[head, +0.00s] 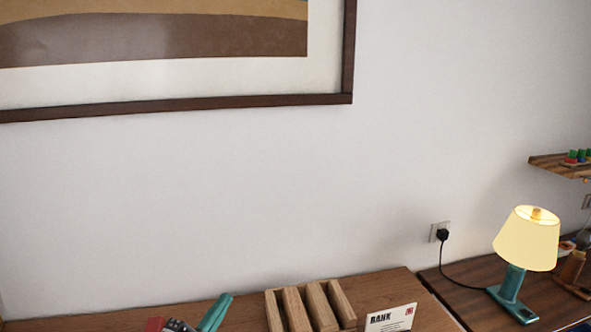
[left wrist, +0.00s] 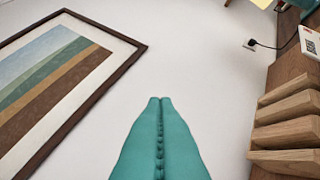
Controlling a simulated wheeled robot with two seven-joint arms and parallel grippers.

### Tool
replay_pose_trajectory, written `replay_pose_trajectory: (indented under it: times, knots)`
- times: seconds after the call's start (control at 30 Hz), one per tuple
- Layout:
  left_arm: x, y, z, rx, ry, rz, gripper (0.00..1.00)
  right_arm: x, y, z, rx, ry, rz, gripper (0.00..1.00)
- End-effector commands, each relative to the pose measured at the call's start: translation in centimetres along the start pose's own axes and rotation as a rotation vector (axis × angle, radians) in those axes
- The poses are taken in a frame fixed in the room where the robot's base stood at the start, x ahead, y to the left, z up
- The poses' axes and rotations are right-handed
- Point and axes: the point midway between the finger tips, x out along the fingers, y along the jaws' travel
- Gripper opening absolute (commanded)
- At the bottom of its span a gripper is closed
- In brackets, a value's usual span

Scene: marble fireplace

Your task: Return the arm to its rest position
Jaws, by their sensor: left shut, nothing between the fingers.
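My left gripper (head: 215,312) shows at the bottom edge of the head view, with teal fingers in front of the wooden surface. In the left wrist view its two teal fingers (left wrist: 160,105) are pressed together along their length, with nothing between them. The fingers are in front of the white wall and touch nothing that I can see. The rest of the left arm is mostly below the head view. My right gripper shows in neither view.
A wooden slatted rack (head: 310,305) and a card marked BANK (head: 391,318) stand on the wooden surface (head: 385,284). A lit lamp (head: 527,240) with a cord stands on the right-hand surface. A framed picture (head: 352,50) hangs on the wall. A small shelf (head: 552,165) is at right.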

Motion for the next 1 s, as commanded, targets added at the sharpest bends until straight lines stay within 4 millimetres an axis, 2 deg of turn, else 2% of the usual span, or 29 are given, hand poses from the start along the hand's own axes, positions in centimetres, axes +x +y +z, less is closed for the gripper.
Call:
replay_pose_trajectory:
  times: [0.07, 0.17, 0.23, 0.3, 0.4, 0.5, 0.7, 0.83, 1.0]
  knots:
    - [-2.4, -0.2, -2.7, -0.157, 0.217, 0.039, 0.0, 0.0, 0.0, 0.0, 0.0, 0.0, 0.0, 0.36]
    - [-6.5, -1.7, -6.3, -0.337, 0.507, 0.037, 0.0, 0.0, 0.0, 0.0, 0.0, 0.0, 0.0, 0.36]
    - [-10.1, -3.7, -8.1, -0.457, 0.711, -0.002, 0.0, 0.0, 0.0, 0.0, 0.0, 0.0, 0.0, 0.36]
    - [-14.0, -6.0, -9.0, -0.561, 0.895, -0.064, 0.0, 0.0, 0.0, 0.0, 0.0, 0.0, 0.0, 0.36]
    - [-18.9, -8.8, -8.9, -0.677, 1.101, -0.169, 0.0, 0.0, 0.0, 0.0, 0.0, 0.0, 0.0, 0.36]
    - [-22.8, -10.9, -7.9, -0.764, 1.252, -0.274, 0.0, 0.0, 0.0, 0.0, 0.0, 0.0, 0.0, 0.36]
    - [-29.0, -13.7, -4.8, -0.892, 1.463, -0.479, 0.0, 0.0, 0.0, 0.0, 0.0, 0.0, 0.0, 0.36]
    - [-32.5, -14.7, -2.2, -0.961, 1.567, -0.615, 0.0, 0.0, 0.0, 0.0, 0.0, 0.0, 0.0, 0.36]
    - [-32.8, -18.6, -4.6, -0.954, 1.583, -0.632, 0.0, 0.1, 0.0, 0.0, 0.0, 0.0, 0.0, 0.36]
